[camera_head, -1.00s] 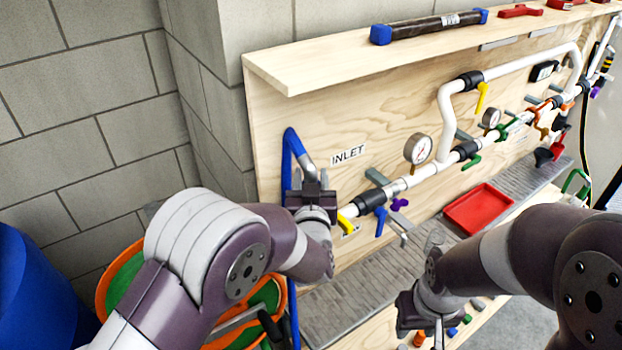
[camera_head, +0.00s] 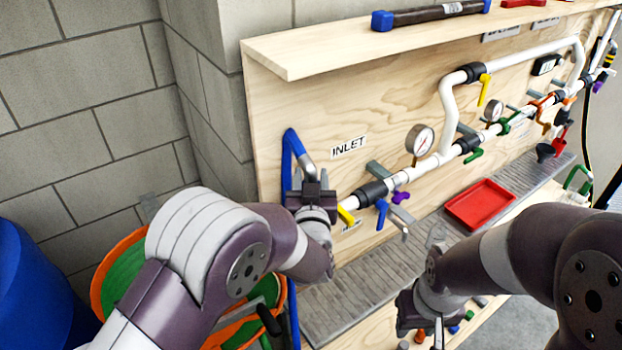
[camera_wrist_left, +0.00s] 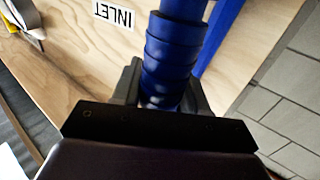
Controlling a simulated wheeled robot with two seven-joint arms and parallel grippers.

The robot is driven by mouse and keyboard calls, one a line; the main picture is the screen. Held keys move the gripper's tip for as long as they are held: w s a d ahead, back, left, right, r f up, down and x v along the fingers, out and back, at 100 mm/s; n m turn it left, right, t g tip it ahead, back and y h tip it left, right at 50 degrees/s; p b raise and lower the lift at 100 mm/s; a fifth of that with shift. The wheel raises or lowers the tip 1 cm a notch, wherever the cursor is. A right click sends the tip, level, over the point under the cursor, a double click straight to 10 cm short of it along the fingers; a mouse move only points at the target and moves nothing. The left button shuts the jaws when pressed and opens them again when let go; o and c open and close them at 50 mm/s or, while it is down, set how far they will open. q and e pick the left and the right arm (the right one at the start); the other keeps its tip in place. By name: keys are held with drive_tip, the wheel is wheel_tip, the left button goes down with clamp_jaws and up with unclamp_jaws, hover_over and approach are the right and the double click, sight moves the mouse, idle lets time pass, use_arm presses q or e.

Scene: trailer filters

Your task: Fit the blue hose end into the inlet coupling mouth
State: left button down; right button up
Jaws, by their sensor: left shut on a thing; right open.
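The blue hose (camera_head: 291,152) rises along the board's left edge, bends over at the top and comes down to my left gripper (camera_head: 316,188). My left gripper is shut on the hose near its end; in the left wrist view a ribbed blue hose cuff (camera_wrist_left: 172,50) sits between the fingers. The hose tip is hidden by the gripper. The inlet coupling (camera_head: 351,202) is the white left end of the pipe, just right of my left gripper and apart from it. Its mouth opening is not clearly visible. My right gripper (camera_head: 437,332) is open over the bench's front.
A pressure gauge (camera_head: 420,139) stands on the pipe. A red tray (camera_head: 480,205) lies on the grey bench mat (camera_head: 350,288). An orange-rimmed green bin (camera_head: 108,277) stands below my left arm.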

use_arm(q)
drive_tip(key=shift+f+b, duration=0.85)
drive_tip(key=shift+f, duration=0.15)
drive_tip(key=c, duration=0.5)
unclamp_jaws()
drive_tip(key=shift+s, duration=0.1)
drive_tip(key=s+b, duration=0.3)
drive_tip(key=s, duration=0.9)
drive_tip(key=shift+s, duration=0.3)
